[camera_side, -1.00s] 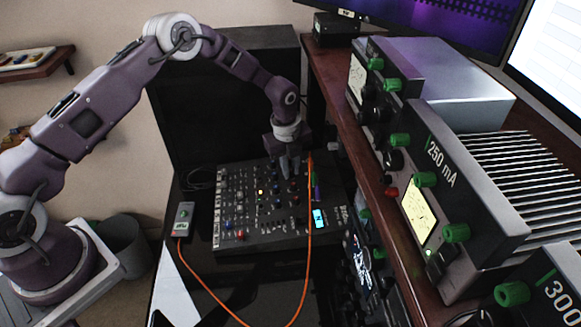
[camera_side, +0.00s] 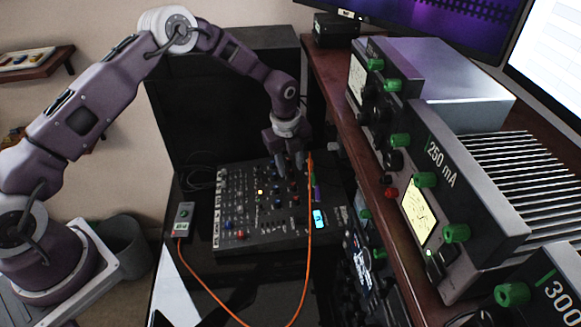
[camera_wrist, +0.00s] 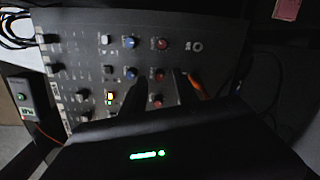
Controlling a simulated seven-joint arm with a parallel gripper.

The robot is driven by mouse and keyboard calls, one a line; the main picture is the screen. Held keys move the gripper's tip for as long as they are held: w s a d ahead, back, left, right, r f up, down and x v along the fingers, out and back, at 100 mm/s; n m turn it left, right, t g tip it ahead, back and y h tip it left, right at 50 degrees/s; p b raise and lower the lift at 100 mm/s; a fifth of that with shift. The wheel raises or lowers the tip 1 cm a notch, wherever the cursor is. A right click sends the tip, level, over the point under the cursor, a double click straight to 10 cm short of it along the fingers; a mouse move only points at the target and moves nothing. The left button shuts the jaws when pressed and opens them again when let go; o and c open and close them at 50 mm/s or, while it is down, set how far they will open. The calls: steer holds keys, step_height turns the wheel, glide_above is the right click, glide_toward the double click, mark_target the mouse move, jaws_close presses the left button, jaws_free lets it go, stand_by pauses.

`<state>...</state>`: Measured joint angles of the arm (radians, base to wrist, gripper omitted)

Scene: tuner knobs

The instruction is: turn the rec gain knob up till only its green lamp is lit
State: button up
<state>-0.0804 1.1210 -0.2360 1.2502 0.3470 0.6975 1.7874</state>
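The dark mixer panel (camera_side: 265,235) carries rows of small knobs. I cannot read labels, so I cannot tell which is the rec gain knob. One small amber lamp (camera_side: 260,192) is lit on it; it also shows in the wrist view (camera_wrist: 110,96). No green lamp is clearly lit on the panel there. My gripper (camera_side: 291,168) points down over the panel's far right part. In the wrist view its two dark fingers (camera_wrist: 160,88) stand apart, with a red knob (camera_wrist: 157,101) showing between them. Whether the fingertips touch any knob is hidden.
An orange cable (camera_side: 309,220) runs over the panel's right part, close to my gripper. A wooden desk with instruments (camera_side: 428,180) rises at the right.

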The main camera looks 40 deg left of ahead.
steer(key=r, duration=0.5)
steer(key=shift+s+r, duration=0.3)
steer(key=s+a+r+n+t+y, duration=0.1)
steer(key=s+r+n, duration=0.5)
steer(key=r, duration=0.5)
steer(key=s+r+n+t, duration=0.1)
steer(key=s+r+n, duration=0.3)
steer(key=s+r, duration=0.55)
steer(key=s+r+n+t, duration=0.1)
steer(key=s+r+n, duration=0.1)
steer(key=s+n, duration=0.4)
steer(key=s+r+n+t+h, duration=0.1)
steer(key=s+n, duration=0.6)
steer(key=s, duration=0.8)
steer(key=shift+a+r+n, duration=0.2)
steer(key=shift+r+n, duration=0.1)
steer(key=shift+r, duration=0.3)
